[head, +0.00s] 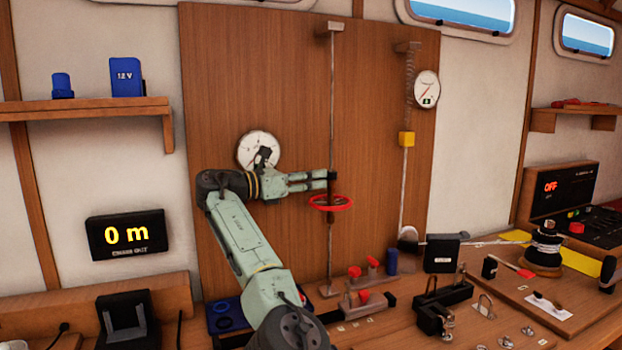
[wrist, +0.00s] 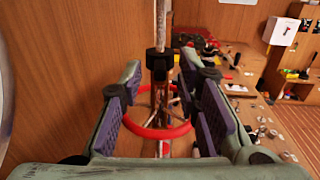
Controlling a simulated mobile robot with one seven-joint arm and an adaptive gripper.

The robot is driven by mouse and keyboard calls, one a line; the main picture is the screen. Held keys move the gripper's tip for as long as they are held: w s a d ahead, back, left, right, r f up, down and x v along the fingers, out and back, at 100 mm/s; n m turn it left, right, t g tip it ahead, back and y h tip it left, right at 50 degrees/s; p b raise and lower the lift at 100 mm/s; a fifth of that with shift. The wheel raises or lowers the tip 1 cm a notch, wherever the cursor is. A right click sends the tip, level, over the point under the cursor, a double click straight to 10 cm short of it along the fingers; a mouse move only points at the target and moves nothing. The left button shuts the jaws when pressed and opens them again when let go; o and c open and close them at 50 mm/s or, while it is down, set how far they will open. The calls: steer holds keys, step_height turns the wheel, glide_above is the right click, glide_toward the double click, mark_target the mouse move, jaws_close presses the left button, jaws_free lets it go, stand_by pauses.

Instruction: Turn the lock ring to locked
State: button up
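A red ring (head: 345,207) sits around a vertical metal rod (head: 332,90) in front of the wooden panel; I take it for the lock ring, though no lock marks are readable. In the wrist view the red ring (wrist: 178,133) shows beyond and below the fingers, partly hidden by them. A dark collar (wrist: 159,65) is on the rod above it. My gripper (head: 326,181) reaches the rod from the left, just above the red ring. In the wrist view my gripper (wrist: 163,80) is open, its fingers apart on either side of the rod, with nothing visibly pinched.
A second rod with a spring and yellow block (head: 406,139) hangs to the right. A round dial (head: 427,89) is beside it. The bench below holds red-topped parts (head: 372,262), black fittings (head: 442,308) and a dark winch (head: 546,245).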

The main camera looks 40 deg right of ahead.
steer(key=w+a, duration=0.1)
steer(key=a, duration=1.1)
steer(key=shift+w, duration=0.2)
